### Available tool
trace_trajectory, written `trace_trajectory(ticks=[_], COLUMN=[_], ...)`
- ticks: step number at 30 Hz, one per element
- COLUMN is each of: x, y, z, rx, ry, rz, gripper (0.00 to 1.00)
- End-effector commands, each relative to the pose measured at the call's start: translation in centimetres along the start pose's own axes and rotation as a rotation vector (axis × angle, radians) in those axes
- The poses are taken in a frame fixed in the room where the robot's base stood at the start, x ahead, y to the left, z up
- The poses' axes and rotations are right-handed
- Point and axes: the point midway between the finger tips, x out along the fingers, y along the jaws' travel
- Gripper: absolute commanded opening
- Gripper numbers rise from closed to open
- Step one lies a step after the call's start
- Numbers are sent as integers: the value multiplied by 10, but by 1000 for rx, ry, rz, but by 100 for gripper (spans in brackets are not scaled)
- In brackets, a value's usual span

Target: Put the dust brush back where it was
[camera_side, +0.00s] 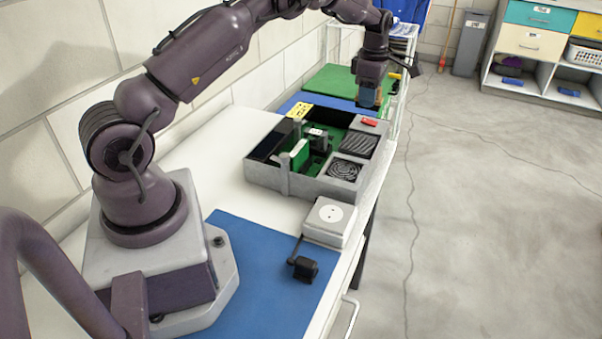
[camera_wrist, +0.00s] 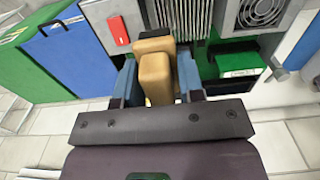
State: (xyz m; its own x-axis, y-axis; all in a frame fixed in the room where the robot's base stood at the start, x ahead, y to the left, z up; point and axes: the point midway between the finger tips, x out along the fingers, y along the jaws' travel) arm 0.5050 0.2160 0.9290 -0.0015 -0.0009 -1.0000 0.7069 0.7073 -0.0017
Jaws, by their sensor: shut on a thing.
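My gripper (camera_side: 368,97) is beyond the far right corner of the open grey case, above the blue and green surfaces at the far end of the bench. In the wrist view my gripper (camera_wrist: 158,80) has its blue fingers on both sides of a tan, block-shaped piece, which looks like the dust brush (camera_wrist: 155,72). A bit of the dust brush (camera_side: 378,96) also shows at the fingers in the side view. Its bristles are not visible. The grey case (camera_side: 265,172) holds a green circuit board, fans and a red part (camera_side: 369,122).
The wrist view shows a green labelled item (camera_wrist: 238,62) right of the fingers. Drawers (camera_side: 530,40) stand far right across open floor.

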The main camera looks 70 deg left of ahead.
Motion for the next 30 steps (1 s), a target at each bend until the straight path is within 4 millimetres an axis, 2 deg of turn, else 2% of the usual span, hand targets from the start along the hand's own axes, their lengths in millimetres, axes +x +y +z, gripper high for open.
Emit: trace_trajectory(ticks=[7, 17, 23, 30], x=[-49, -64, -72, -72], y=[1, -33, -77, -151], z=[1, -36, -66, -102], rx=[1, -41, -59, -55], ry=[-3, 2, 4, 3], rz=[7, 5, 6, 6], gripper=[16, 16, 16, 16])
